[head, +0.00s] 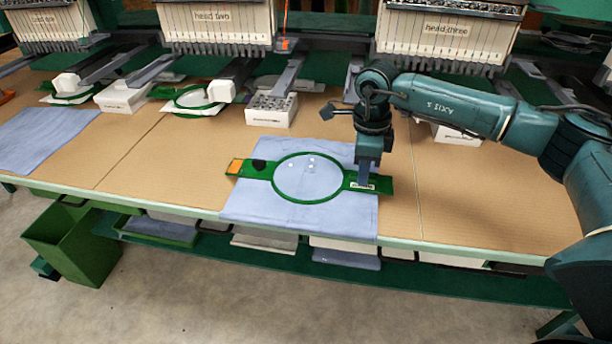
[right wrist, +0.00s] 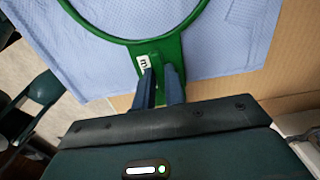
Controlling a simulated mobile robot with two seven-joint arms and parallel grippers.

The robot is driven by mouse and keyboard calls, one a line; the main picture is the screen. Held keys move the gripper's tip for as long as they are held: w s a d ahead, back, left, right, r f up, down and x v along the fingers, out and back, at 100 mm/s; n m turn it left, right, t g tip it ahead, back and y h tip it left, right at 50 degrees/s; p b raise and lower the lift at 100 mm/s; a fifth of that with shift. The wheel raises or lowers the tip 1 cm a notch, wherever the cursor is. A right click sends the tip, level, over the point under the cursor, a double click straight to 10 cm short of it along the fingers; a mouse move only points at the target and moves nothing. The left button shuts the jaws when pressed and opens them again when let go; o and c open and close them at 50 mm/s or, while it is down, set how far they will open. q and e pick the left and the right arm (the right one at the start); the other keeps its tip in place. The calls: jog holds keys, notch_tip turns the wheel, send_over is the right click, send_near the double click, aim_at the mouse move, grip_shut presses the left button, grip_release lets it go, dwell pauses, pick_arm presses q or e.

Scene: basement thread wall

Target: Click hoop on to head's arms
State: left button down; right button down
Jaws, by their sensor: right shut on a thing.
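A green round hoop (head: 273,178) lies around light blue cloth (head: 240,205) on the table, with a flat tab on each side. Its left tab carries an orange patch and a dark round spot. My right gripper (head: 364,180) points down and is shut on the right tab; in the right wrist view its blue fingers (right wrist: 160,78) sit at the green tab (right wrist: 168,50), beside a small white label. Head two (head: 217,22) and head three (head: 435,35) stand behind, with grey arms (head: 287,76) reaching forward. My left gripper is out of view.
A white slotted box (head: 271,110) stands behind the hoop. Other hoops (head: 196,97) sit at the back left. Folded blue cloth (head: 45,138) lies at the far left. The brown tabletop (head: 150,170) between is clear. A green bin (head: 75,240) stands below the front edge.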

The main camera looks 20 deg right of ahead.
dwell(0.4)
jog(key=shift+r+p, duration=1.45)
jog(key=shift+r, duration=0.6)
